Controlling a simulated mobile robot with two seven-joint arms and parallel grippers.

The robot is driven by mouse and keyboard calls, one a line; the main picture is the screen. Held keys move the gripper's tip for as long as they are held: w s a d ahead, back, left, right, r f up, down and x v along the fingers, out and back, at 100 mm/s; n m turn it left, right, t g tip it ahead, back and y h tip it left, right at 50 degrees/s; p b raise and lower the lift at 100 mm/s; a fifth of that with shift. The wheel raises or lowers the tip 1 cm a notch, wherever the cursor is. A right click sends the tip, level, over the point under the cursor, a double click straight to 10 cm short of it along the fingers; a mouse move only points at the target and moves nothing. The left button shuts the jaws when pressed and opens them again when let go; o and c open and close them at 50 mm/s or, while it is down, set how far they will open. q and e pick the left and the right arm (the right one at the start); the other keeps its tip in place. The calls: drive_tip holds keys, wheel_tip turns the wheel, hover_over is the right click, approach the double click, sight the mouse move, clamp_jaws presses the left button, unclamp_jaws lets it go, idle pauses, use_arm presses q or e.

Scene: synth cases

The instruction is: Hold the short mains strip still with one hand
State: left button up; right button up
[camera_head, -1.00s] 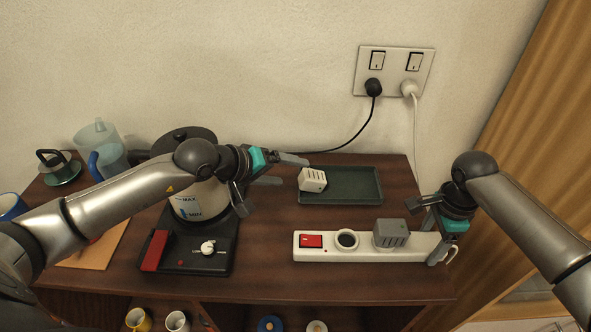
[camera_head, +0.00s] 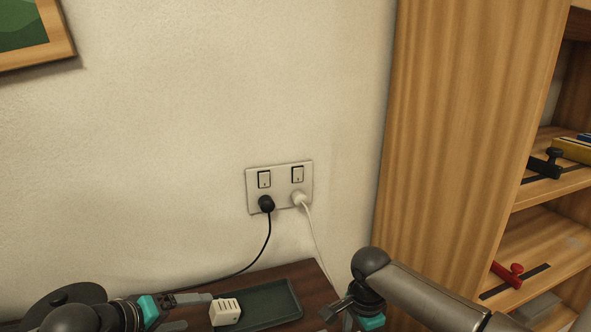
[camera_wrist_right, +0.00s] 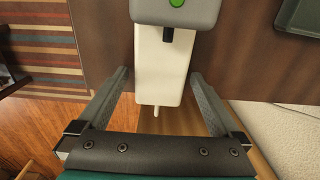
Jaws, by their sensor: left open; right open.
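The white mains strip (camera_wrist_right: 165,78) shows in the right wrist view, its cord end pointing down the picture. A grey plug-in block (camera_wrist_right: 178,10) with a green spot sits on it at the top edge. My right gripper (camera_wrist_right: 160,82) is open, its fingers on either side of the strip's end with a gap each side. In the head view the strip is below the frame, and the right gripper (camera_head: 338,310) shows only in part. My left gripper (camera_head: 198,311) is open and empty, left of a white slotted block (camera_head: 226,313).
The white block sits in a dark green tray (camera_head: 277,301). A wall socket plate (camera_head: 279,187) holds a black plug (camera_head: 266,203) and a white plug (camera_head: 298,198) with hanging cords. A wooden shelf unit (camera_head: 450,130) stands at the right. A striped rug (camera_wrist_right: 40,60) lies on the floor.

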wheel_tip(320, 180, up, 12)
idle(0.6)
wheel_tip(320, 180, up, 10)
drive_tip(key=p, duration=1.5)
